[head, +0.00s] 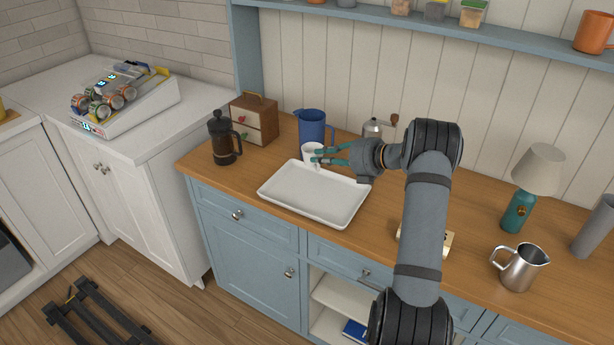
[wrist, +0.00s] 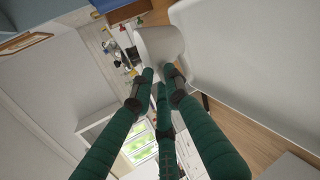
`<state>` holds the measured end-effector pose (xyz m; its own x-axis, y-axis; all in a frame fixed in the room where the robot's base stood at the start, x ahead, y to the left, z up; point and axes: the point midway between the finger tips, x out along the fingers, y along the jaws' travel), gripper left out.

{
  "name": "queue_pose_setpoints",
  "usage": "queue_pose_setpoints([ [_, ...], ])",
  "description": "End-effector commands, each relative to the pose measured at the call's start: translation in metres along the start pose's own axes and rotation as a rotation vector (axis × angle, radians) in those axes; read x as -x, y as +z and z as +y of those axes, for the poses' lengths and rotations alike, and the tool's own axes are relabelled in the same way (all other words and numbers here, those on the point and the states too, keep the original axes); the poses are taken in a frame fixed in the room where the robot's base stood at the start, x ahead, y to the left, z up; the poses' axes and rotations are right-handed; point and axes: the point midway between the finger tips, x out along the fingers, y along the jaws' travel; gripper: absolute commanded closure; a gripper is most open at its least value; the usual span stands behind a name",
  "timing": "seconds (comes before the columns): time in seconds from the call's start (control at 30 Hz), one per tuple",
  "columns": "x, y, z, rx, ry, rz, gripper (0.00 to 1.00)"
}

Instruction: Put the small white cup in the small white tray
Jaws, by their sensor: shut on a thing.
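The small white cup (head: 309,151) is at the fingertips of my gripper (head: 319,157), in front of the blue pitcher and by the far edge of the tray. The teal fingers are shut on the cup. In the wrist view the white cup (wrist: 160,44) sits just beyond the fingertips (wrist: 160,75), partly covered by them. I cannot tell whether it touches the counter. The white rectangular tray (head: 313,214) lies empty on the wooden counter; its pale surface (wrist: 255,50) fills the upper right of the wrist view.
A blue pitcher (head: 312,127) stands close behind the cup. A coffee grinder (head: 373,128) stands behind my gripper. A steel jug (head: 519,267) and a lamp (head: 537,170) are at right.

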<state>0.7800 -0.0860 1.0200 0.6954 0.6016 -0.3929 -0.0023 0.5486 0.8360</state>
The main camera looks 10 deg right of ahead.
Motion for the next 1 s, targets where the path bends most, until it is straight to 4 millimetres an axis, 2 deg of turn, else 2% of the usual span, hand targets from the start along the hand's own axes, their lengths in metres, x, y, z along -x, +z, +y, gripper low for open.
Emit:
queue_pose_setpoints([
  [0.1, -0.027, -0.012, 0.002, 0.0, 0.0, 0.002, 1.0],
  [0.3, -0.05, -0.022, 0.0, 0.001, 0.0, -0.003, 1.0],
  [0.4, -0.054, -0.025, -0.003, -0.001, -0.001, -0.002, 1.0],
  [0.67, -0.067, -0.037, -0.031, -0.001, 0.0, -0.002, 1.0],
  [0.97, -0.069, -0.039, -0.034, 0.002, 0.0, -0.002, 1.0],
  [1.0, -0.069, -0.039, -0.035, 0.001, -0.001, -0.001, 0.85],
])
